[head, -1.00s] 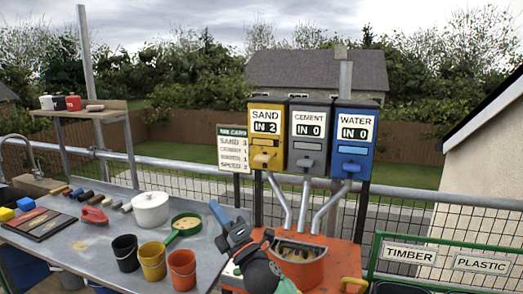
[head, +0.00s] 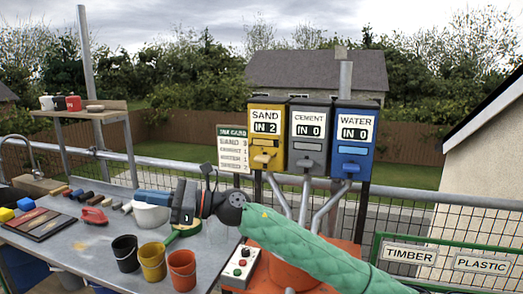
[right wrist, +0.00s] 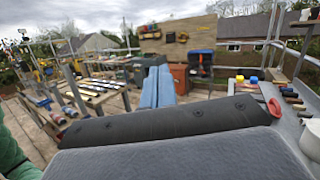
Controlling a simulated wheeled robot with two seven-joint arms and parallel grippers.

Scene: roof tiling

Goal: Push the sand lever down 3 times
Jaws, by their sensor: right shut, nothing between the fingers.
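The yellow sand dispenser (head: 267,137) is at the back centre in the head view, its display reading IN 2. Its sand lever (head: 262,158) sticks out at the front, below the slot. My right gripper (head: 143,197) is left of and lower than the lever, over the worktable and clear of the dispenser. Its blue fingers point left and partly hide the white pot. In the right wrist view the blue fingers (right wrist: 158,84) lie together, shut and empty. My left gripper is not in view.
The grey cement dispenser (head: 308,140) and blue water dispenser (head: 354,142) both read IN 0. My green-sleeved arm partly covers the orange mixer. A mix card (head: 233,149) stands left of the dispensers. Black (head: 125,253), yellow (head: 152,262) and orange (head: 182,269) buckets stand on the worktable (head: 85,243).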

